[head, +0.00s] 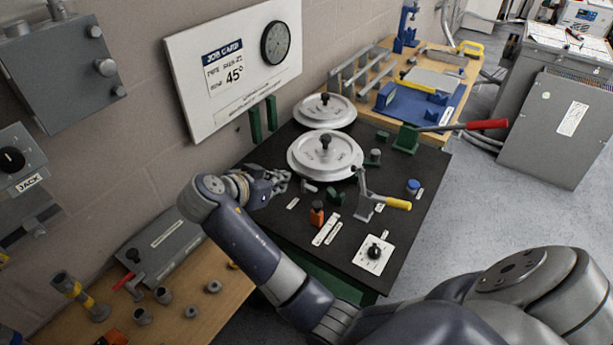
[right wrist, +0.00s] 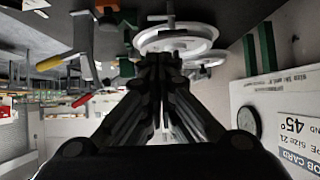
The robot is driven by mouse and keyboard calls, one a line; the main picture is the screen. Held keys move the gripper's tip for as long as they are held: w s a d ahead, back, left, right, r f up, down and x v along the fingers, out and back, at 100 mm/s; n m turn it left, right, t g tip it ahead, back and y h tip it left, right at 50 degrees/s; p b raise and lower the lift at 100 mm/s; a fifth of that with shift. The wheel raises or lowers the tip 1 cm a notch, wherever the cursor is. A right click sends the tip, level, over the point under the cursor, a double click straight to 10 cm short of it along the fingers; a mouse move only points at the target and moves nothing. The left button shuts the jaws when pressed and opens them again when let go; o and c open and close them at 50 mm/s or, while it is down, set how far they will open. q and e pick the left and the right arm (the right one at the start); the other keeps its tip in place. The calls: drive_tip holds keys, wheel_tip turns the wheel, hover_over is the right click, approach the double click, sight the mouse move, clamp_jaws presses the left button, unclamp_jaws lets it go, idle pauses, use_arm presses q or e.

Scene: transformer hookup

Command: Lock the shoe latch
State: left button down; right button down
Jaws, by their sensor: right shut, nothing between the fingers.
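The black bench (head: 420,225) carries two round silver discs with black knobs, a nearer one (head: 315,160) and a farther one (head: 325,108). A metal lever with a yellow handle (head: 395,203) stands right of the nearer disc. A long lever with a red handle (head: 485,124) rises from a green block (head: 406,139). No label shows which part is the shoe latch. My right gripper (head: 280,181) is shut and empty, just left of the nearer disc and apart from the yellow-handled lever. Its closed fingers also show in the right wrist view (right wrist: 160,68). My left gripper is out of view.
A job card board (head: 235,65) is on the wall behind. A wooden bench (head: 195,320) with loose fittings is at lower left.

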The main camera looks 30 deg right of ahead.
drive_tip(key=p, duration=0.4)
hover_over(305, 184)
drive_tip(key=s+a, duration=0.2)
drive_tip(key=s, duration=0.1)
wheel_tip(305, 184, down, 7)
drive_tip(key=shift+w+d+f, duration=0.2)
drive_tip(key=shift+d+f, duration=0.2)
drive_tip(key=shift+f, duration=0.05)
drive_tip(key=shift+w, duration=0.1)
